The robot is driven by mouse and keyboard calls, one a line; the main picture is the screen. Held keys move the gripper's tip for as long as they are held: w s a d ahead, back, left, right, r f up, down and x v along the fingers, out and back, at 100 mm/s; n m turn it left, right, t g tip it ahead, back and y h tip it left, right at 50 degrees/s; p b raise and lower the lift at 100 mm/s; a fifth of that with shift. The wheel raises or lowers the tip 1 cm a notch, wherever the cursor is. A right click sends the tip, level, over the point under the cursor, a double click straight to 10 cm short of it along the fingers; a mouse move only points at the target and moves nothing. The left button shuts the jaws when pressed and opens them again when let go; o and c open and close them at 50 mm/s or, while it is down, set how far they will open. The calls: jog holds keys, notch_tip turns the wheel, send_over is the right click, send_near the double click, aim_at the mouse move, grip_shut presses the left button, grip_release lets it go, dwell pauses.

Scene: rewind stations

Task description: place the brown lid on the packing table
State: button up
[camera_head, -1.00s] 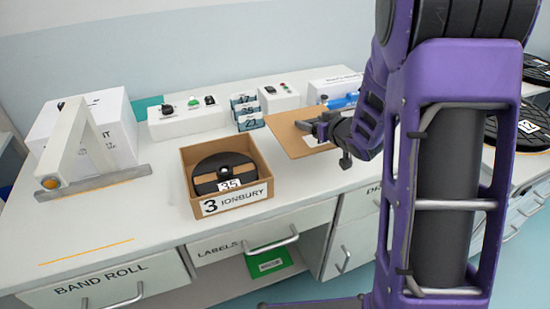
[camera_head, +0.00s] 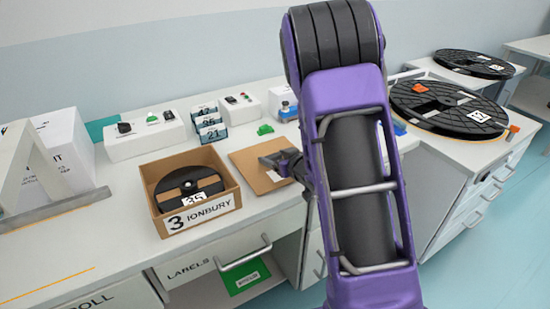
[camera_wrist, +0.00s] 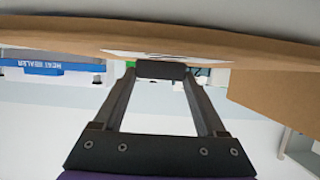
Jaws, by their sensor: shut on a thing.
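The brown lid (camera_head: 247,164) is a flat cardboard panel just right of the open box in the head view. My gripper (camera_head: 280,160) is shut on its right-hand edge. In the wrist view the lid (camera_wrist: 60,32) spans the top, with my gripper (camera_wrist: 160,70) closed at it. The lid is level or nearly so, low over the white packing table (camera_head: 120,225); I cannot tell whether it touches the top. Part of the lid's right side is hidden by my arm.
An open cardboard box (camera_head: 188,228) marked 3 IONBURY holds a black reel (camera_head: 178,181). Behind stand a white control box (camera_head: 146,138), blue-and-white cards (camera_head: 209,124) and a green piece (camera_head: 265,129). Large black reels (camera_head: 450,105) lie at right.

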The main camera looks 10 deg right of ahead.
jog(key=shift+f, duration=0.15)
jog(key=o, duration=1.3)
jog(key=shift+r, duration=0.25)
jog(key=p+v, duration=0.1)
jog(key=v, duration=1.1)
